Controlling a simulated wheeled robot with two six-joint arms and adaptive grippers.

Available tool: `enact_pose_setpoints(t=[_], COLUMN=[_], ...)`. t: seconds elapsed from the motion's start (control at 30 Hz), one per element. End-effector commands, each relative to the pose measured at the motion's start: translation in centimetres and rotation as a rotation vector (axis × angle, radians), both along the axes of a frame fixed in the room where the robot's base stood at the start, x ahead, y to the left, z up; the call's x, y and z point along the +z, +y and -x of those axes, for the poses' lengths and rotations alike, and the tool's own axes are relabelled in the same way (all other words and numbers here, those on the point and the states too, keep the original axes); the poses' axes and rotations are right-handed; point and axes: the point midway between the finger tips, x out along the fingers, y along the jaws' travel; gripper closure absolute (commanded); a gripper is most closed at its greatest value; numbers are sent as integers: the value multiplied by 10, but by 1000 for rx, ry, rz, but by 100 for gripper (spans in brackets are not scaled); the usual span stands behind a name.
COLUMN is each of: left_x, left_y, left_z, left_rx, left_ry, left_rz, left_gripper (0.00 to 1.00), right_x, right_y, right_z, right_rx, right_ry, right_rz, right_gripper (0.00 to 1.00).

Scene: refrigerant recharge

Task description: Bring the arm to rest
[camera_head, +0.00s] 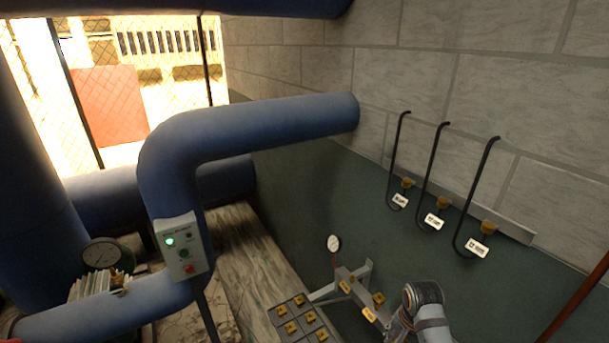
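A grey jointed arm part (428,308), which looks like part of my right arm, shows at the bottom edge right of centre. It overlaps the near end of a grey bracket-mounted manifold (356,292) with brass fittings and yellow labels. Its fingers cannot be made out, so I cannot tell whether that gripper is open or holds anything. My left gripper is not in view.
Three black hoses with brass ends and white tags (435,222) hang on the wall rail. A round gauge (333,243) stands by the manifold. A tray of brass fittings (301,322) lies left of it. A control box (181,247) with a lit green light is on blue pipework (240,125).

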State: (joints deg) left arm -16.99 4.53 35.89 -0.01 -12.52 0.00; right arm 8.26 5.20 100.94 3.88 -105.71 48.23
Motion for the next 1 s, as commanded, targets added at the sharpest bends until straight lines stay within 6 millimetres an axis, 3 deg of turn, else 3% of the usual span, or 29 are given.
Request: enact_pose_setpoints(t=[0.1, 0.2, 0.57, 0.9, 1.0], left_x=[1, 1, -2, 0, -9], left_y=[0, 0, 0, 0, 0], left_z=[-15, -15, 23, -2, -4], left_rx=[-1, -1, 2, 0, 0], left_ry=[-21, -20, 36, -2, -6], left_rz=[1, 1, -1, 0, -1], left_gripper=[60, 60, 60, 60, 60], right_x=[-6, -8, 3, 36, -1], right_y=[-1, -1, 1, 6, 3], right_z=[21, 40, 105, 158, 149], right_rx=[107, 209, 586, 912, 903], right_ry=[-26, -50, -136, -198, -186], right_rz=[20, 39, 129, 223, 217], right_gripper=[43, 43, 43, 43, 43])
